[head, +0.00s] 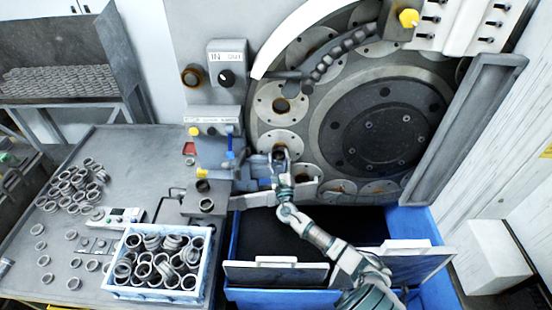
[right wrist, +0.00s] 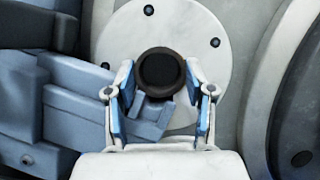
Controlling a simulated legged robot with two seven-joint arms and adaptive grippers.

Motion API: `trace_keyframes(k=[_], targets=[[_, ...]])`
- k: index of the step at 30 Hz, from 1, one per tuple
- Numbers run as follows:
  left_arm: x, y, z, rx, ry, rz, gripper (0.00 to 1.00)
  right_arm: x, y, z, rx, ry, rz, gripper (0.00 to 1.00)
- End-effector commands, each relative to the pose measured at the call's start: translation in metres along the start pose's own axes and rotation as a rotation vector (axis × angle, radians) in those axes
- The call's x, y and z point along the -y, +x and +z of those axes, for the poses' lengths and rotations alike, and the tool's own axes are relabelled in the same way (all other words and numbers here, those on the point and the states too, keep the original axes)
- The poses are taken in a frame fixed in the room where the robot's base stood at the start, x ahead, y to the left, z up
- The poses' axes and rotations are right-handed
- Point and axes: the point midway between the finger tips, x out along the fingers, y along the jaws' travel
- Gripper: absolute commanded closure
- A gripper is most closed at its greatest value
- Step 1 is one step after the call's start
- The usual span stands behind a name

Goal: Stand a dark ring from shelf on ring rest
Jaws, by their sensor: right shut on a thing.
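My right gripper (head: 280,158) is in front of the disc machine's lower left face. It is shut on a dark ring (right wrist: 161,73), which shows between the blue-padded fingertips in the right wrist view (right wrist: 160,82). The ring's opening faces the camera, in front of a round pale plate. A blue-grey block (right wrist: 150,118) with a notched top sits just below the ring; I cannot tell whether they touch. It may be the ring rest. A small grey shelf (head: 185,206) left of the gripper carries dark rings (head: 206,205). My left gripper is not in view.
A blue crate (head: 155,293) full of rings and several loose rings (head: 75,185) are on the grey table (head: 130,160). Blue bins (head: 232,275) with pale-handled lids lie below my right arm. The large disc machine (head: 330,120) fills the back. A control box (head: 227,70) stands left of it.

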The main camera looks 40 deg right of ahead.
Motion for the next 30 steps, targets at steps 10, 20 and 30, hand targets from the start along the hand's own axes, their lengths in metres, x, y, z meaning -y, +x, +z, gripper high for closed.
trace_keyframes(k=[10,20,30], targets=[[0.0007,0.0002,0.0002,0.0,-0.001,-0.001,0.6,0.0064,0.0003,-0.0083,-0.013,-0.009,-0.012,0.92],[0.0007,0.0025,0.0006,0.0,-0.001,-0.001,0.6,0.0097,-0.0014,-0.0136,-0.014,-0.009,-0.013,0.91],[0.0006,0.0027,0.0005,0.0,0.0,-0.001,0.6,0.0121,-0.0014,-0.0159,-0.015,-0.007,-0.013,0.91]])
